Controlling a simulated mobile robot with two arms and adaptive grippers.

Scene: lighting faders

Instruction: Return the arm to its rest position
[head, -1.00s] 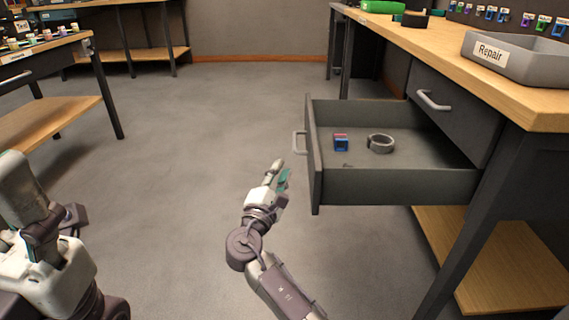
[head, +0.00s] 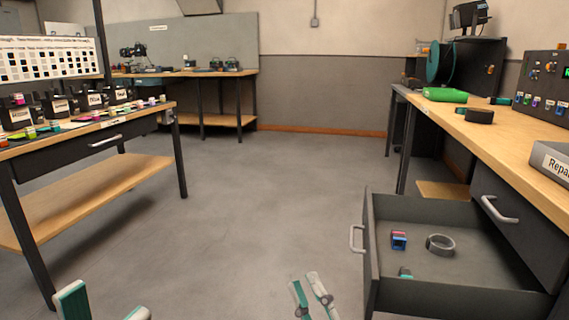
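My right gripper (head: 306,284) shows at the bottom edge, left of the open drawer. Its two fingers stand apart with a narrow gap and nothing between them. My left gripper (head: 105,300) shows at the bottom left, with its fingertips wide apart and empty. Both arms behind the grippers are mostly cut off by the frame. Neither gripper touches anything that I can see.
The grey drawer (head: 470,291) stands open under the right workbench (head: 500,135). It holds a small blue and red part (head: 399,240), a grey ring (head: 440,245) and a small teal piece (head: 405,272). Another bench (head: 100,185) stands left. The floor (head: 270,210) between is clear.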

